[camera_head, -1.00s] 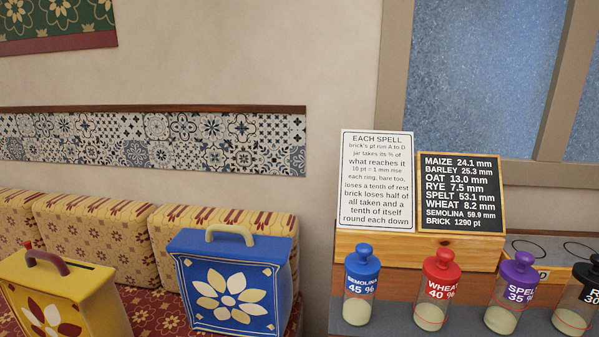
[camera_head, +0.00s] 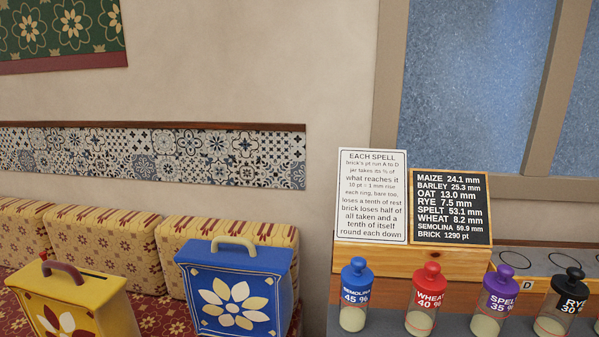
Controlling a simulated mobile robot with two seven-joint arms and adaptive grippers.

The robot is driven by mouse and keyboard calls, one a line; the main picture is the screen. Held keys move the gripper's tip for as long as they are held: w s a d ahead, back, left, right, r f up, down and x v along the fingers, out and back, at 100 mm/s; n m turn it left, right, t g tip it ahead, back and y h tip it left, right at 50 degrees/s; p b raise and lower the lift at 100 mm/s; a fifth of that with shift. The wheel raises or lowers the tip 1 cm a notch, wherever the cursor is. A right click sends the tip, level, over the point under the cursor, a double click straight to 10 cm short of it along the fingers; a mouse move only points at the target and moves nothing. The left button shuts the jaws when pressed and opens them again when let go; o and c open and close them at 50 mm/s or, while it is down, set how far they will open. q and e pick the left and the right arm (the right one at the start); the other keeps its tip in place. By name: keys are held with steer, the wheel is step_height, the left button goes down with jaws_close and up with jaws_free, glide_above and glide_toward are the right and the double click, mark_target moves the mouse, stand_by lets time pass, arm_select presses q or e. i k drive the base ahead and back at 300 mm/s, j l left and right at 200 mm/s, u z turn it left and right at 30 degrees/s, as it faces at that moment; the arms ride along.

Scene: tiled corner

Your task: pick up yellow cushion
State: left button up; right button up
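Several yellow patterned cushions stand in a row against the wall at the left. The right cushion (camera_head: 268,236) is partly hidden behind the blue box. The middle cushion (camera_head: 110,245) shows between the yellow box and the blue box. The left cushion (camera_head: 22,226) is cut by the picture's left edge. A yellow box (camera_head: 90,297) with a brown handle and flower design stands in front at the lower left; it is a box, not a cushion. Neither of my grippers is in view.
A blue box (camera_head: 238,290) with a beige handle stands on the red patterned seat (camera_head: 160,312). At right are several lidded jars, including a blue-topped jar (camera_head: 355,295), a white text sign (camera_head: 371,196) and a black text board (camera_head: 450,207).

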mark_target(57, 298)
steer(key=u, duration=1.4)
steer(key=j+z, duration=0.1)
steer(key=z, duration=0.25)
steer(key=i+j+z, duration=0.1)
steer(key=z, duration=0.25)
steer(key=j+z, duration=0.2)
steer(key=z, duration=0.15)
steer(key=j+z, duration=0.5)
steer(key=j, duration=0.45)
steer(key=j+z, duration=0.1)
steer(key=j, duration=0.95)
